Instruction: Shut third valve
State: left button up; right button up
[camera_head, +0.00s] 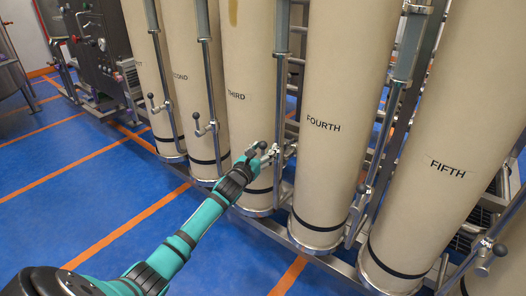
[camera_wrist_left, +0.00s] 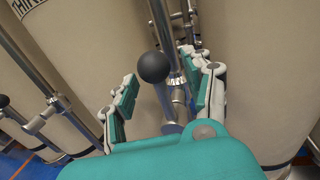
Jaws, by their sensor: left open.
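The third column (camera_head: 247,95), a tall beige cylinder marked THIRD, stands left of the FOURTH column. My left gripper (camera_head: 269,153) is at the vertical pipe (camera_head: 281,95) on the right side of the third column. In the left wrist view the black ball knob (camera_wrist_left: 153,67) of the valve lever is between the open fingers of my left gripper (camera_wrist_left: 160,100), apart from both. The lever's metal rod (camera_wrist_left: 162,100) runs down from the knob, and its lower end is partly hidden by my gripper. My right gripper is not in view.
The columns marked FOURTH (camera_head: 335,110) and FIFTH (camera_head: 450,150) stand to the right, each with a pipe beside it. Another valve handle (camera_head: 205,128) is on the pipe left of the third column. Blue floor (camera_head: 110,200) with orange lines is clear at the left.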

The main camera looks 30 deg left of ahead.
pick_arm(q)
grip_shut()
dwell(0.3)
jog(key=shift+w+f, duration=0.15)
dwell(0.6)
